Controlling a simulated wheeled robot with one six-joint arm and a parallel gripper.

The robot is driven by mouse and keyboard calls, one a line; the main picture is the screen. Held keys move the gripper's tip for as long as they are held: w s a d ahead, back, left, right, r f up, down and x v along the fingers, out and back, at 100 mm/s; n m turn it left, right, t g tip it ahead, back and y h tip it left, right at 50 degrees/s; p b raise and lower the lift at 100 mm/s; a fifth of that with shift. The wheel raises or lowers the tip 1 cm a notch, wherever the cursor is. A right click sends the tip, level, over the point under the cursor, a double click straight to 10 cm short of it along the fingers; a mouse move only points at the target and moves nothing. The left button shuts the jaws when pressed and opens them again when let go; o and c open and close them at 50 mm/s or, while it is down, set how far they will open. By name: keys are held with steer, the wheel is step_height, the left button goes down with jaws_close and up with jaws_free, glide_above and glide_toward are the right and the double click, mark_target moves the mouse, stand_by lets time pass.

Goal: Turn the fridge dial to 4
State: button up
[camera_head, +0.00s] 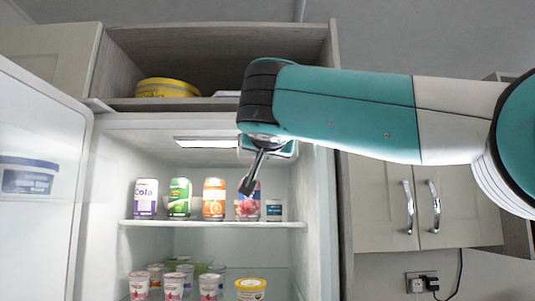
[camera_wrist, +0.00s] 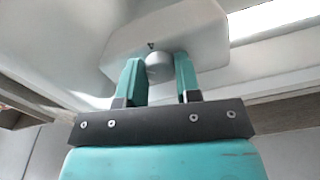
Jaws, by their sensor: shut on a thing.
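In the wrist view the fridge dial (camera_wrist: 159,65) is a small round grey knob on a pale angular housing (camera_wrist: 205,38) under the fridge ceiling. A small dark mark shows on the housing just above the knob. My gripper (camera_wrist: 158,75) has one teal finger on each side of the knob and is shut on it. No numbers can be read, so the dial's setting cannot be told. In the head view my arm reaches into the top of the open fridge (camera_head: 308,262), and its wrist hides the dial.
Below my wrist, a shelf (camera_head: 215,223) holds several cans and a small jar (camera_head: 274,210). Yoghurt pots (camera_head: 173,287) stand lower down. The open fridge door (camera_head: 40,235) is at left. A yellow tub (camera_head: 167,88) sits in the cupboard above. A light panel (camera_head: 208,142) is on the ceiling.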

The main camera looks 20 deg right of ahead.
steer(key=shift+m+b, duration=2.5)
steer(key=shift+m, duration=2.3)
steer(key=o, duration=0.9)
steer(key=shift+r, duration=0.1)
